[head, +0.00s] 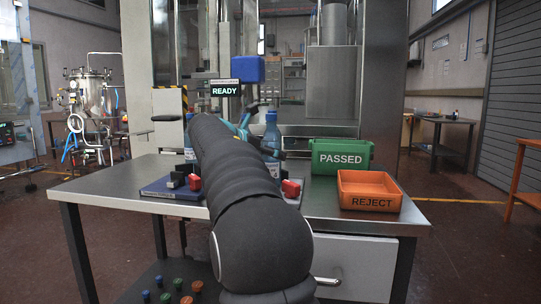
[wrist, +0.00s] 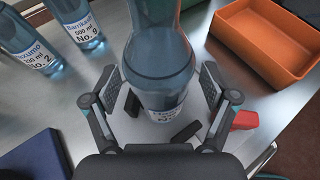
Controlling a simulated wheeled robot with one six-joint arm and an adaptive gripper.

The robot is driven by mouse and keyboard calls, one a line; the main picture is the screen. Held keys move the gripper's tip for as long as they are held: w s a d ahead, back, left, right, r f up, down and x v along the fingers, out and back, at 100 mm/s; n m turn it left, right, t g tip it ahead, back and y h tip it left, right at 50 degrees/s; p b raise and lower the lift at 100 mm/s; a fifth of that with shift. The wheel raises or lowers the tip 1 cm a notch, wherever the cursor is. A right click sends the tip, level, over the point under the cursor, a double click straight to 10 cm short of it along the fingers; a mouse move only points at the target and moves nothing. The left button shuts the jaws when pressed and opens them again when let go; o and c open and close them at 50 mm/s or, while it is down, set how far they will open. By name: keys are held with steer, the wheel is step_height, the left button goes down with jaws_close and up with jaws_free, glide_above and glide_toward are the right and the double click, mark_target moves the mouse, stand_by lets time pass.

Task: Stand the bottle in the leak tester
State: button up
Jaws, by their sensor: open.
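A clear blue bottle (wrist: 163,62) with a white label stands between the two fingers of my gripper (wrist: 160,95) in the wrist view. The fingers are open, one on each side, with a gap visible. A blue-capped bottle (head: 271,142) shows just right of my arm in the head view and appears to be the same one. My gripper (head: 240,128) is mostly hidden behind my arm there. The leak tester's READY display (head: 225,91) and a blue block (head: 248,69) stand above the bench behind the arm; its lower part is hidden.
Labelled bottles No. 2 (wrist: 28,45) and No. 9 (wrist: 78,22) stand left in the wrist view. A green PASSED bin (head: 341,157) and an orange REJECT bin (head: 369,191) sit on the right of the metal bench (head: 120,187). A red block (head: 291,188) lies near the arm.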

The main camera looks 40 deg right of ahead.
steer(key=v, duration=1.1)
steer(key=shift+a+p, duration=0.25)
steer(key=shift+p, duration=0.1)
steer(key=shift+r, duration=0.1)
steer(key=s+a+f+m+t+y, duration=0.2)
steer(key=s+a+f+m+y, duration=0.4)
steer(key=s+a+f+m, duration=0.3)
steer(key=s+a+f+m+t+y, duration=0.2)
steer(key=s+a+f+m+y, duration=0.5)
steer(key=s+a+f, duration=0.9)
steer(key=s+f+m, duration=0.3)
steer(key=s+f, duration=0.1)
steer(key=f, duration=0.1)
steer(key=shift+a+f, duration=0.2)
steer(key=shift+f, duration=0.2)
